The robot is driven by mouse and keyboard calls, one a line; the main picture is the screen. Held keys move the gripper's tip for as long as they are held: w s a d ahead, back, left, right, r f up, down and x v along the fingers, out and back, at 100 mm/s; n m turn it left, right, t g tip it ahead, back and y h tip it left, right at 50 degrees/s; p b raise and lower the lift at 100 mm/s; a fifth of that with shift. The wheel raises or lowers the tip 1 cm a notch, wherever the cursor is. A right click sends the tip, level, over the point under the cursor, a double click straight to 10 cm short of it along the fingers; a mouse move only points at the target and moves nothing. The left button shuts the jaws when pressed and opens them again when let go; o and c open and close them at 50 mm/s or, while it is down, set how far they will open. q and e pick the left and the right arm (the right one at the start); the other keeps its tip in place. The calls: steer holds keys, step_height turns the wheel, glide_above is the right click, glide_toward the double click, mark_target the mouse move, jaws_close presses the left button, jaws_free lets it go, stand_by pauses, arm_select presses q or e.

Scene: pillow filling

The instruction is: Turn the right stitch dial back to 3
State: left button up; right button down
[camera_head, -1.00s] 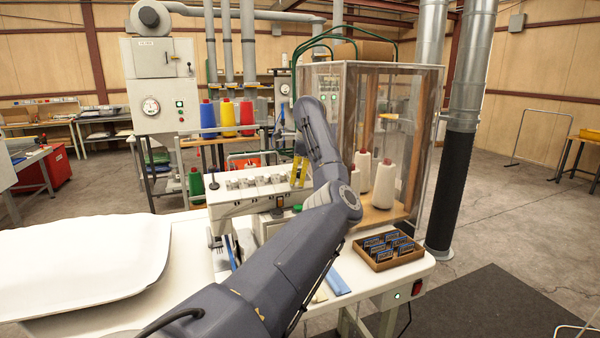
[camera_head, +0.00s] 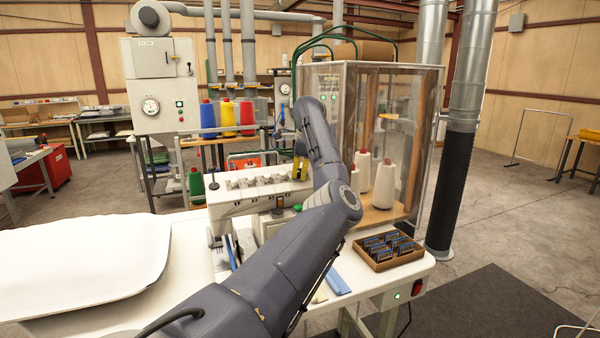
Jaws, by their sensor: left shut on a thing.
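The white sewing machine head (camera_head: 240,205) stands on the white table, with a row of grey dials (camera_head: 250,181) along its top. My left gripper (camera_head: 299,178), with yellow and dark parts, points down at the right end of this row. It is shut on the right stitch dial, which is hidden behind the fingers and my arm. The dial's number marks are too small to read. My right gripper is not in view.
A white pillow (camera_head: 90,262) lies on the left of the table. A brown box (camera_head: 388,262) of dark blue packs sits at the right. A clear-walled cabinet (camera_head: 415,140) with white thread cones (camera_head: 384,185) stands behind my arm.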

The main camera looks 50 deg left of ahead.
mark_target(300, 171)
arm_select(q)
steer(key=n, duration=0.5)
steer(key=shift+n, duration=0.4)
steer(key=n, duration=0.6)
steer(key=o, duration=1.8)
steer(key=shift+o, duration=0.2)
steer(key=shift+v, duration=2.3)
